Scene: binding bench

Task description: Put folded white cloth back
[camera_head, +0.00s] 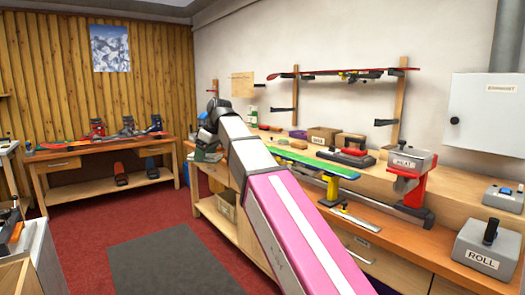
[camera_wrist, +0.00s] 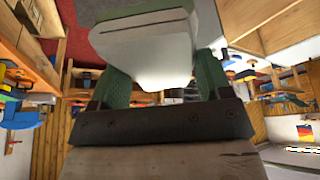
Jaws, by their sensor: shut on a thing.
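The folded white cloth (camera_wrist: 145,52) fills the upper middle of the wrist view, a pale block with a greenish top edge. My gripper (camera_wrist: 160,75) is shut on it, with a green finger on either side. In the head view my arm reaches to the left end of the long workbench (camera_head: 232,232).
A boot table (camera_head: 62,160) stands at the back left. Red carpet with a grey mat (camera_head: 170,262) is clear between them.

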